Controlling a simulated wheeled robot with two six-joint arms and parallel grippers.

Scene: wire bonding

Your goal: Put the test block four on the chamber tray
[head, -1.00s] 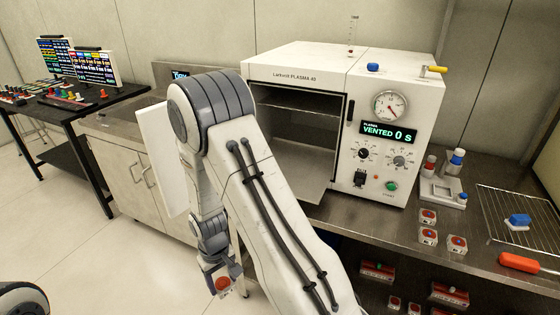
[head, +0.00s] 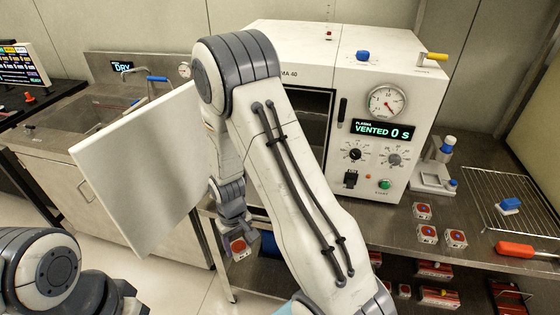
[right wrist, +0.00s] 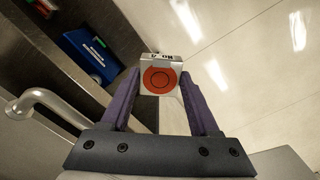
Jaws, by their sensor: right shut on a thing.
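My right gripper (head: 234,219) is shut on a small white test block (head: 239,247) with a red face, hanging in front of the bench edge. The plasma machine's chamber (head: 313,112) is open but mostly hidden behind my right arm. The chamber tray cannot be made out. My left gripper is not in view; part of my left arm shows at lower left.
A white door panel (head: 140,170) stands open left of my right arm. A wire rack (head: 515,195) with a blue-topped piece and a red-handled tool (head: 528,250) lie farther right.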

